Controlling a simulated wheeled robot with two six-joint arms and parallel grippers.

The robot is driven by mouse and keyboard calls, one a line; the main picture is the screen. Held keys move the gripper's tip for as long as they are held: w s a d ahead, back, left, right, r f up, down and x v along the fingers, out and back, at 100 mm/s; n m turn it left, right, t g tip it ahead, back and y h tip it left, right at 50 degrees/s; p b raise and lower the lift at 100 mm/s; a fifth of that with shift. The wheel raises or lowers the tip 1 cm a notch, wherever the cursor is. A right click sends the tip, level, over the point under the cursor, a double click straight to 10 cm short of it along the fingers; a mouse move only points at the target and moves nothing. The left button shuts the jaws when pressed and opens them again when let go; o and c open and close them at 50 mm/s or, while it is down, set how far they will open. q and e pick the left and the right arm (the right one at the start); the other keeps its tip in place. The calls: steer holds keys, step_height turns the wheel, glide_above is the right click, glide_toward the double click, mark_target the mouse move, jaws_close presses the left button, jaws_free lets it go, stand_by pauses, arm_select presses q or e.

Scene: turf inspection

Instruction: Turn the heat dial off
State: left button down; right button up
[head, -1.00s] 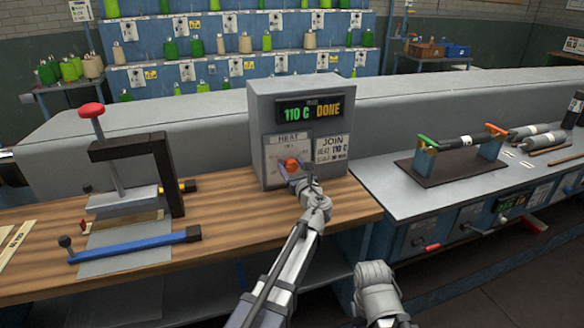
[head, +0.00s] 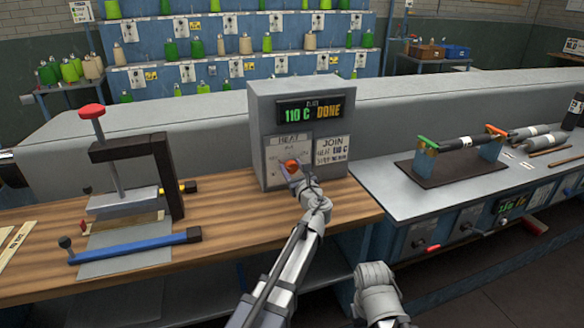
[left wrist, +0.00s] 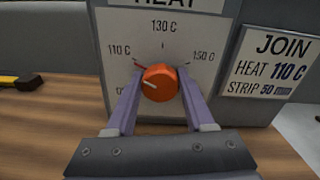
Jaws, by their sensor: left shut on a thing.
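The orange heat dial (head: 291,166) is on the front of a grey control box (head: 262,102). In the left wrist view the dial (left wrist: 159,83) has marks for 110 C, 130 C and 150 C around it. Its pale pointer line points left, below the 110 C mark. The lower left label is partly hidden by a finger. My left gripper (head: 295,172) is shut on the dial, with one finger on each side of it. The display (head: 310,110) reads 110 C DONE. My right arm shows at bottom right, but its fingers are not seen.
A JOIN card (head: 331,148) is beside the dial panel. A press with a red knob (head: 91,111) and a blue-handled bar (head: 135,246) stand on the wooden bench at left. A roller stand (head: 460,160) is on the grey counter at right.

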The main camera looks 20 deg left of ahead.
arm_select(q)
steer(key=n, duration=0.6)
steer(key=shift+w+d, duration=0.1)
steer(key=shift+w, duration=0.05)
steer(key=c, duration=1.6)
jaws_free()
steer(key=shift+w+d+r+n, duration=0.1)
steer(key=shift+n, duration=1)
steer(key=shift+w+d+r+n, duration=0.1)
steer(key=shift+n, duration=1)
steer(key=c, duration=1.6)
jaws_free()
steer(key=shift+n, duration=0.3)
steer(key=c, duration=1.6)
jaws_free()
steer(key=shift+c, duration=2.2)
jaws_free()
steer(key=shift+o, duration=0.9)
steer(key=shift+f, duration=0.1)
steer(key=shift+s, duration=0.1)
steer(key=shift+s, duration=0.1)
